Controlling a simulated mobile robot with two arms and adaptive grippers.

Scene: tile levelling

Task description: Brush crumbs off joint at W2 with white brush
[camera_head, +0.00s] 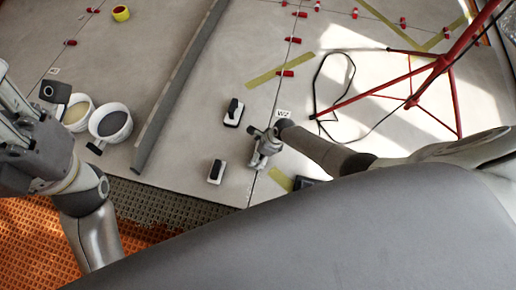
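The W2 label (283,113) lies on the pale tiles beside a thin dark joint (278,88). My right gripper (260,157) is low over this joint, just below the label. Its fingers are small and partly hidden by its own body, so I cannot tell whether they hold anything. I cannot make out a white brush for certain. Two white blocks with black tops, one (233,113) left of the label and one (216,171) lower, lie left of the gripper. My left gripper (14,118) is at the left edge, away from the joint, its opening unclear. No crumbs can be made out.
Two buckets (111,123) (76,113) stand near my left gripper. A long grey bar (180,88) lies across the tiles. A red tripod (437,68) with a black cable stands at right. Red clips (285,73) and yellow tape (262,78) mark the joints.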

